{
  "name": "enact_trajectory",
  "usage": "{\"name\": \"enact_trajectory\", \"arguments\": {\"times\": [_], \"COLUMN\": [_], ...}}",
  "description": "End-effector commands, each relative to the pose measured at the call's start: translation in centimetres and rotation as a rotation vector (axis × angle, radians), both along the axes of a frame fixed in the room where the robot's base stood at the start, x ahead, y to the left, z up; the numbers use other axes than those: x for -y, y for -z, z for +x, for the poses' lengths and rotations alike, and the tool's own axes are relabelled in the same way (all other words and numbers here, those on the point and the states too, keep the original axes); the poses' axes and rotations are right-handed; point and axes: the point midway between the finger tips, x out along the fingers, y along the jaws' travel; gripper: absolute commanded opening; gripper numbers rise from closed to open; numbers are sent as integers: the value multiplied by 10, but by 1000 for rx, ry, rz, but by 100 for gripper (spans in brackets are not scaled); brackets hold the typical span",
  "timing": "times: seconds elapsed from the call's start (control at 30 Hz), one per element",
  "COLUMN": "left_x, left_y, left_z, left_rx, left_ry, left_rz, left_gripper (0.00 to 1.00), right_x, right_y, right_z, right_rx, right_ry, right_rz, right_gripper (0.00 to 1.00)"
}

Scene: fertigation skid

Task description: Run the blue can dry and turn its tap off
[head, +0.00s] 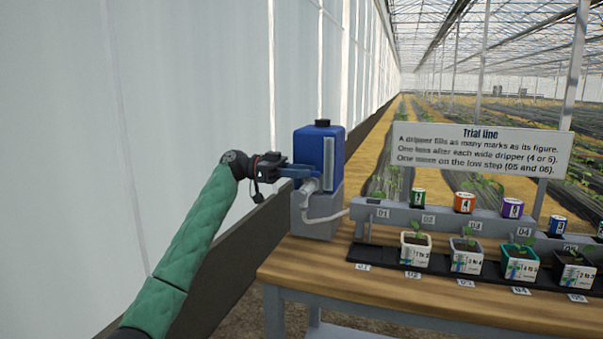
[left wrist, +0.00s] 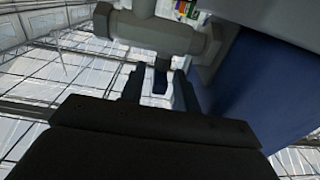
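The blue can (head: 312,148), with a black cap and a pale upright strip on its front, stands on a grey block at the table's left end. A grey tap (head: 311,187) sits low on its front; its body also shows in the left wrist view (left wrist: 165,35). My left gripper (head: 306,173) is at the can's front left, close to the tap. In the left wrist view its fingers (left wrist: 160,90) are apart, with a small dark blue piece between them and light gaps beside it. I cannot tell whether they touch it. The liquid level is not readable. My right gripper is out of view.
A pale pipe (head: 325,217) runs from the tap to a grey stepped rail (head: 395,215) carrying small coloured cans. Several potted seedlings stand in a black tray (head: 385,257) on the wooden table (head: 330,265). A sign (head: 480,150) stands behind. A pale wall is at the left.

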Motion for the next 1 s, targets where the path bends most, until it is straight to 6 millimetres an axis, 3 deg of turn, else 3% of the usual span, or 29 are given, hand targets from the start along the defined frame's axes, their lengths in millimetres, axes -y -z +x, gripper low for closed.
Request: {"name": "enact_trajectory", "arguments": {"times": [0.37,0.8,1.0], "left_x": [-4,-61,-74], "left_y": [0,0,1], "left_z": [1,19,23], "left_rx": [-1,-2,0], "left_ry": [1,0,1], "left_rz": [0,1,0], "left_gripper": [35,35,35], "right_x": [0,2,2], "right_y": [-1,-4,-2], "right_z": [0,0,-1], "right_rx": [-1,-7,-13], "right_ry": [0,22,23], "right_rz": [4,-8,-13], "right_gripper": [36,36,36]}}
